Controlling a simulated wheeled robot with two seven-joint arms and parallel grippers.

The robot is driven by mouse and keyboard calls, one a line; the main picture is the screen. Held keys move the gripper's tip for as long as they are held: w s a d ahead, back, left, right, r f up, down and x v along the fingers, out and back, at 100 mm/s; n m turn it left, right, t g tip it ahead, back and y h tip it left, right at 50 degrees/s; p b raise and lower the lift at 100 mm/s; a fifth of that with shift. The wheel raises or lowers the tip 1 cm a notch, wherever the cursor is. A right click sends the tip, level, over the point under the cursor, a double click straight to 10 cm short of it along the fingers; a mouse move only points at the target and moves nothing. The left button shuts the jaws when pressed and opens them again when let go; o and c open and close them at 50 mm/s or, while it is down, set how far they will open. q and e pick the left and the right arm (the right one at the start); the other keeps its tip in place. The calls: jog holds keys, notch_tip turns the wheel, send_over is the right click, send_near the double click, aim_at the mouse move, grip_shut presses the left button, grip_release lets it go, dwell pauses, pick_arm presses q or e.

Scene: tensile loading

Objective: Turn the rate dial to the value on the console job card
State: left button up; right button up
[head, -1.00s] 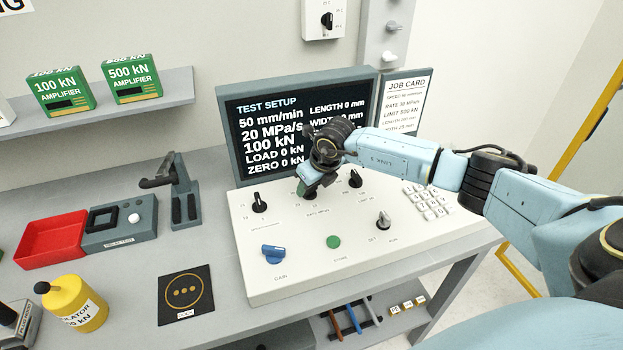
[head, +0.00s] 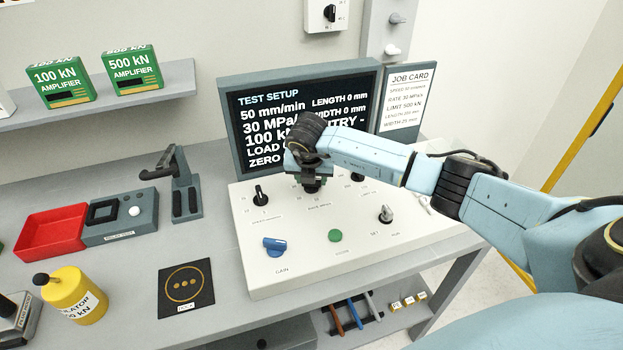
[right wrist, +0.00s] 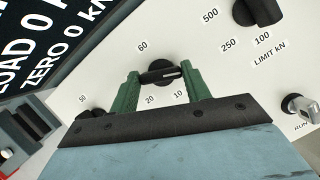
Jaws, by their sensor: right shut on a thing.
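The rate dial (right wrist: 160,72) is a black knob on the white console (head: 245,230). In the right wrist view a pale mark on it points to the right; 60, 20 and 10 show around it, and 30 cannot be seen. My right gripper (right wrist: 161,84) is shut on the dial with its green fingers; in the head view this gripper (head: 312,184) hides most of the dial. The job card (head: 407,95) reads RATE 30 MPa/s. The console screen (head: 260,115) shows 50 mm/min and 30 MPa/s, partly behind my arm. My left gripper is not in view.
Near the dial are the speed dial (head: 260,195), the limit dial (right wrist: 258,10), the key switch (head: 386,214), a blue gain knob (head: 274,245) and a green button (head: 335,235). A red tray (head: 50,231) and yellow bottle (head: 75,295) stand left of the console.

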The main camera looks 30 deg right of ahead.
jog(key=shift+m, duration=0.6)
jog(key=o, duration=1)
jog(key=shift+a+r, duration=0.1)
jog(key=b+v, duration=0.1)
jog(key=v, duration=1.2)
jog(key=shift+a, duration=0.15)
jog(key=shift+w+r, duration=0.1)
jog(key=shift+w, duration=0.1)
